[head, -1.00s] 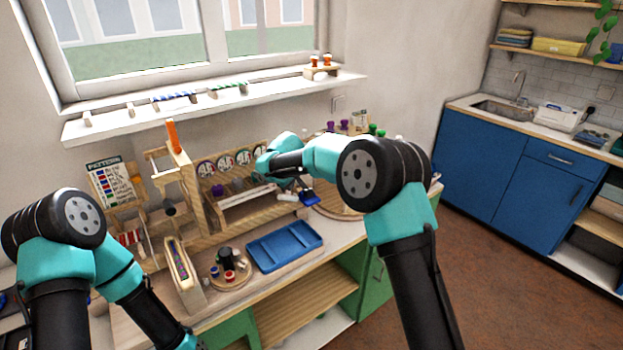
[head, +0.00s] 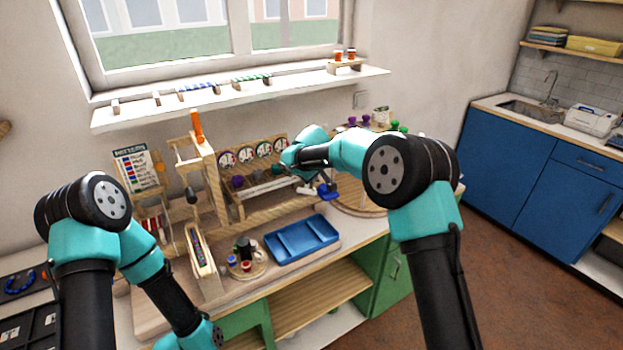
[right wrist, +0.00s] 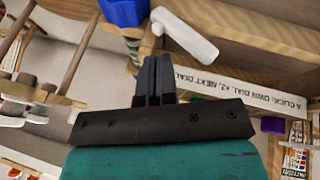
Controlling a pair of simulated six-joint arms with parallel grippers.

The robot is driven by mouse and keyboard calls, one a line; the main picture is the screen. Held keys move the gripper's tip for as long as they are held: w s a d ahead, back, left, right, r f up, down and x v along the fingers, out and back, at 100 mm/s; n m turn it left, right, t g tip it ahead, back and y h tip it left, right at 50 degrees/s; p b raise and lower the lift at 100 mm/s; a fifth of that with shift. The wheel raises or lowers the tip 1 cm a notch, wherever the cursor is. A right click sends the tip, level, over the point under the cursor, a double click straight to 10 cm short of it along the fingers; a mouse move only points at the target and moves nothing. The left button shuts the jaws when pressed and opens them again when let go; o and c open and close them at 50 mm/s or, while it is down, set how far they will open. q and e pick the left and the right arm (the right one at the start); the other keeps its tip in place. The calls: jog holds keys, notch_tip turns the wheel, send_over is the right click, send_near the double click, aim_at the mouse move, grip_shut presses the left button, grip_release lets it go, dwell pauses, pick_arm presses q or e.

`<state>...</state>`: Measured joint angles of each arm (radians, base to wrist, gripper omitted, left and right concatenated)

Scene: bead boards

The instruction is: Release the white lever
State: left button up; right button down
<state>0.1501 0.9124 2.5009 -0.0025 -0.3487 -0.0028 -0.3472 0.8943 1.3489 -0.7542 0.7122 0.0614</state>
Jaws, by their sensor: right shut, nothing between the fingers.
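The white lever (right wrist: 184,34) shows in the right wrist view as a rounded white bar beside the wooden rack. In the head view a small white piece (head: 306,190), likely the same lever, shows just below my right wrist. My right gripper (right wrist: 154,64) is shut and empty. Its fingertips lie close to the lever in the right wrist view, with a visible gap between them in the picture. My right arm hides part of the area around the lever in the head view. My left gripper is below the head view's edge; only the arm shows.
A blue part (right wrist: 124,12) is left of the lever. A labelled wooden strip (right wrist: 250,86) runs to its right. In the head view, a blue tray (head: 337,241) lies in front of the rack, a round dish of small pieces (head: 262,269) beside it, and a pattern card (head: 133,166) stands at left.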

jog(key=s+a+r, duration=0.2)
jog(key=s+r, duration=0.3)
jog(key=r, duration=0.3)
jog(key=s+a+r, duration=0.2)
jog(key=s+r, duration=0.3)
jog(key=r, duration=0.2)
jog(key=shift+s+a+r, duration=0.25)
jog(key=shift+s+r, duration=0.1)
jog(key=shift+f, duration=0.1)
